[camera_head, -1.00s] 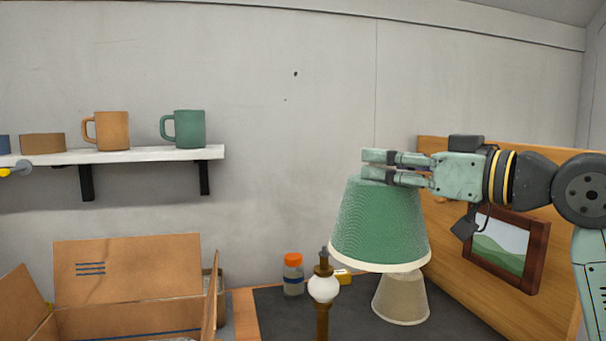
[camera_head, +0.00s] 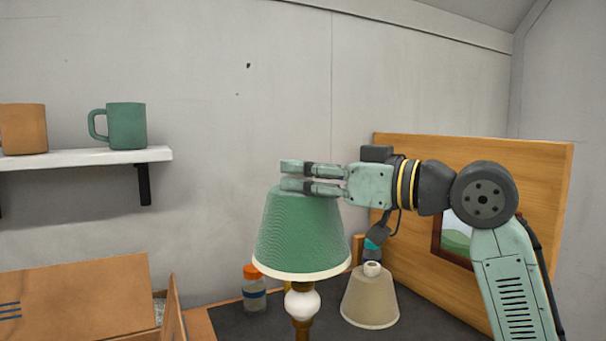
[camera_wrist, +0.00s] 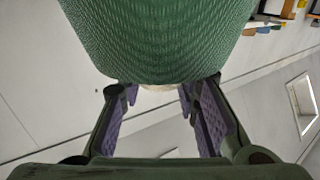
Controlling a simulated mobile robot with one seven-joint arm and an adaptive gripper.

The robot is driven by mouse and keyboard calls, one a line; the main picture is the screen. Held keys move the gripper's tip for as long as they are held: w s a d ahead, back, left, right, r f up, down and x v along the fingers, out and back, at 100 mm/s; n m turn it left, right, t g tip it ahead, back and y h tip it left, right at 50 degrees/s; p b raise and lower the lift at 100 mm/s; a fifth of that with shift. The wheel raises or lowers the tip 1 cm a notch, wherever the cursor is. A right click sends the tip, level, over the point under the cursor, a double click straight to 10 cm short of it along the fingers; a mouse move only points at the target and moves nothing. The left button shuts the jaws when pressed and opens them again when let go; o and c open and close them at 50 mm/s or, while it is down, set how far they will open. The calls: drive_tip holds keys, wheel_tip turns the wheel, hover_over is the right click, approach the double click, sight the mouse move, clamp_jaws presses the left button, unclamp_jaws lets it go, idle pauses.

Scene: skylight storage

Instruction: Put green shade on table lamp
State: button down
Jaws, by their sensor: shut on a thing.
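The green shade (camera_head: 302,235) with a cream lower rim hangs upright from my gripper (camera_head: 297,176), which is shut on its top edge. The table lamp (camera_head: 302,304) has a white round body and a brown stem. It stands under the shade, and the shade's rim hides its upper end. I cannot tell whether the shade touches the lamp. In the wrist view the green shade (camera_wrist: 160,35) fills the top middle, in front of my gripper's fingers (camera_wrist: 163,105).
A beige shade (camera_head: 370,298) stands on the dark mat to the right. A jar with an orange lid (camera_head: 254,288) stands to the left. An open cardboard box (camera_head: 80,295) is at lower left. A shelf (camera_head: 80,158) holds mugs. A wooden board (camera_head: 520,200) stands behind my arm.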

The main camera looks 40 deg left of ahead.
drive_tip(key=shift+d+f, duration=0.1)
drive_tip(key=shift+f, duration=0.05)
drive_tip(key=shift+f+b, duration=1.8)
drive_tip(key=shift+f, duration=1.15)
drive_tip(key=shift+f, duration=0.1)
drive_tip(key=shift+f+b, duration=1.7)
drive_tip(key=shift+f, duration=1.25)
drive_tip(key=shift+f+b, duration=0.9)
drive_tip(key=shift+f, duration=0.5)
drive_tip(key=shift+r, duration=0.1)
drive_tip(key=c, duration=1.1)
unclamp_jaws()
